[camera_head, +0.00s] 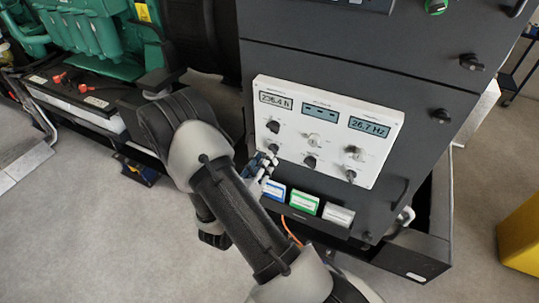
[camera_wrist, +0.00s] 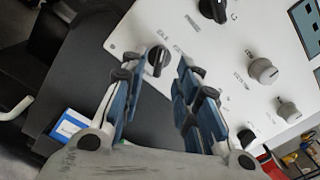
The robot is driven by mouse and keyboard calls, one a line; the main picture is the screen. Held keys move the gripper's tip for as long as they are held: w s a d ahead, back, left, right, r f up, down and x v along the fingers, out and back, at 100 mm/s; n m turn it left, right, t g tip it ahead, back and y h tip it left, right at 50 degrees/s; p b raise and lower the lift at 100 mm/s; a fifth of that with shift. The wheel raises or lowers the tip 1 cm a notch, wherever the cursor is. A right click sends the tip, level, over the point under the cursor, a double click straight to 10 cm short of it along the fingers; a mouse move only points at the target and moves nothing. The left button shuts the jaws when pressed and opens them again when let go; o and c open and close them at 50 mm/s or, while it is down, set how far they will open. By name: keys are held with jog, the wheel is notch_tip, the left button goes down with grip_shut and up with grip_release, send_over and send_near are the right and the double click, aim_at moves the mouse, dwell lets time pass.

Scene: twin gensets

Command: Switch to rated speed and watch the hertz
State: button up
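The white control panel (camera_head: 290,160) is on the dark cabinet front. Its right display (camera_head: 370,127) reads 26.7 Hz. A black selector knob (camera_wrist: 158,61) with a white pointer line shows in the wrist view, with small lettering near it that seems to read IDLE. It seems to be the lower-left knob (camera_head: 273,148) in the head view. My gripper (camera_wrist: 157,72) is open, its blue-padded fingers spread to either side of the knob in the picture. I cannot tell how close the fingertips are to the panel. My gripper also shows at the panel's lower-left edge (camera_head: 262,168).
The left display (camera_head: 275,100) seems to read 236.4 h; the middle one (camera_head: 320,110) shows dashes. Other black and grey knobs are close by on the panel. Blue, green and white labels (camera_head: 305,202) are below it. A green engine (camera_head: 95,35) stands at left, a yellow object (camera_head: 520,238) at right.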

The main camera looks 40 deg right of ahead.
aim_at(273, 150)
jog(key=shift+x, duration=2.15)
grip_shut()
